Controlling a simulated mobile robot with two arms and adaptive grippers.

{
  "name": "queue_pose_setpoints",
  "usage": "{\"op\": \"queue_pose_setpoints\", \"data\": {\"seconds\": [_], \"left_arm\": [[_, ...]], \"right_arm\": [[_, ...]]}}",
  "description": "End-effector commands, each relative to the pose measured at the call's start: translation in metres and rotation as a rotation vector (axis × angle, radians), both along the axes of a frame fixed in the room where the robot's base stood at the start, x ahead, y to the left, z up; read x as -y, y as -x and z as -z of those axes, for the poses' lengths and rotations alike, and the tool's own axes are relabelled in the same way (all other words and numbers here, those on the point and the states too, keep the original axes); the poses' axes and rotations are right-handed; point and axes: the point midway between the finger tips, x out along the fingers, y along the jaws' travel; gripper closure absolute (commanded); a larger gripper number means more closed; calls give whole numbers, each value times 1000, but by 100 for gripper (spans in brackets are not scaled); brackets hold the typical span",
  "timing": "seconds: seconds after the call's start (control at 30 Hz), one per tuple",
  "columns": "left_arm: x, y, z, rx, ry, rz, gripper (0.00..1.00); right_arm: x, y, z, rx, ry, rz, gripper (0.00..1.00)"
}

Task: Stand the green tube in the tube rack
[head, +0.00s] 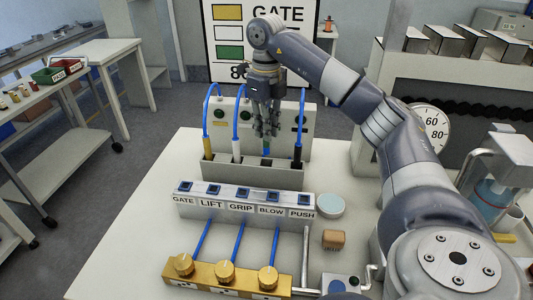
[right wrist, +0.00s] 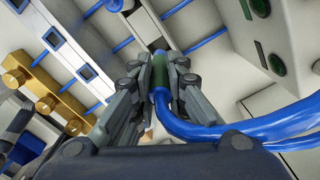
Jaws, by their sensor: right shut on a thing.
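My right gripper (head: 265,131) is above the grey tube rack (head: 238,174) in the head view, with its fingers pointing down. In the right wrist view, the gripper (right wrist: 160,85) is shut on the green tube (right wrist: 158,66), a blue hose with a green band at its end. The green tube's lower end shows small under the fingers in the head view, over the third place of the rack. I cannot tell whether its tip is inside the rack. My left gripper is not in view.
Yellow (head: 208,148), white (head: 237,150) and black (head: 298,152) tubes stand in the rack, beside the held one. A panel (head: 310,120) stands behind. In front is a labelled block (head: 246,209) with blue-lined sockets, then brass knobs (head: 226,272). The table's left side is clear.

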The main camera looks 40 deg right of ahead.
Motion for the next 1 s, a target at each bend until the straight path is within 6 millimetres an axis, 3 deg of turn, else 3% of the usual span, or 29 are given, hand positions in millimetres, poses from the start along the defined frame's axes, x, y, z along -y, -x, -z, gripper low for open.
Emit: {"op": "queue_pose_setpoints", "data": {"seconds": [0.1,0.5,0.9,0.93,1.0], "left_arm": [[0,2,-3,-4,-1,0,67],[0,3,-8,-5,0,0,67],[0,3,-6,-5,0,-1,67],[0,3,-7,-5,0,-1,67],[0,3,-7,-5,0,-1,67]], "right_arm": [[0,1,19,-5,1,-1,100],[0,1,61,-4,1,-2,100],[0,1,69,-1,0,-3,100],[0,1,68,-1,0,-3,80],[0,1,68,-1,0,-3,67]]}}
